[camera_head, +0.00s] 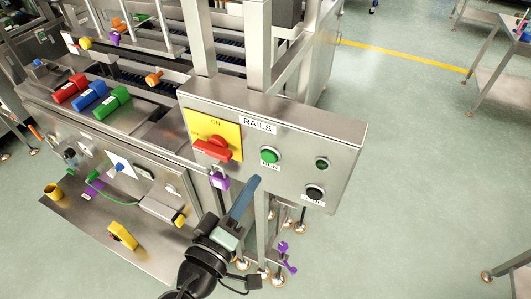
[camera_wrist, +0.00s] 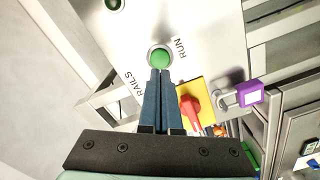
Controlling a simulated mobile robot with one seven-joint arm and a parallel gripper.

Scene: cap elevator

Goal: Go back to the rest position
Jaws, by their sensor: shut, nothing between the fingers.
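My gripper (camera_head: 256,180) is shut and empty, its blue fingers pointing up toward the RAILS control box (camera_head: 340,140). In the wrist view, the fingertips (camera_wrist: 160,72) appear just below the green RUN button (camera_wrist: 160,57); I cannot tell whether they touch it. The head view also shows the green RUN button (camera_head: 270,155), just above and right of the fingertips. My dark arm comes up from the bottom of the head view.
The box carries a red rotary switch (camera_head: 212,149) on a yellow plate, a purple padlock (camera_head: 219,181) and a black button (camera_head: 315,192). A steel machine with red, blue and green cylinders (camera_head: 92,96) stands left. Open floor (camera_head: 400,190) lies right.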

